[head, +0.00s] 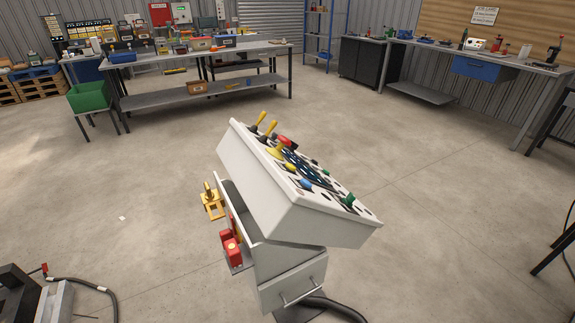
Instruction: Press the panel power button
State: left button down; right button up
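A white control panel (262,192) stands in the middle of the floor, its sloped top facing up and to the right. The top carries yellow-handled levers (270,127), a red knob or button (284,141), a blue knob (305,183), a green control (348,200) and several small dark controls. I cannot tell which of these is the power button; labels are too small to read. A red device with a yellow disc (230,245) and a yellow fixture (212,203) sit low on the panel's left side. Neither of my grippers is in view.
Concrete floor (450,190) is clear around the panel. A cable runs from its base. Dark equipment (18,290) with a cable lies at bottom left. A long workbench (185,97), a green bin (89,96), and a right-hand bench (545,100) stand farther back.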

aim_at(290, 167)
jog(key=i+l+u, duration=0.1)
jog(key=u, duration=0.35)
jog(key=l+u, duration=0.3)
jog(key=u, duration=0.15)
jog(key=i+l+u, duration=0.1)
jog(key=l+u, duration=0.15)
jog(key=u, duration=0.15)
jog(key=l+u, duration=0.15)
jog(key=l, duration=0.4)
jog(key=l+u, duration=0.1)
jog(key=l, duration=0.45)
jog(key=l+u, duration=0.15)
jog(key=l, duration=0.4)
jog(key=l+u, duration=0.15)
jog(key=l, duration=0.4)
jog(key=k+l+u, duration=0.15)
jog(key=l, duration=0.4)
jog(key=k+l+u, duration=0.1)
jog(key=l, duration=0.45)
jog(key=k+l, duration=0.1)
jog(key=l, duration=0.35)
jog(key=k+l, duration=0.1)
jog(key=l, duration=0.35)
jog(key=k+l, duration=0.1)
jog(key=l, duration=0.3)
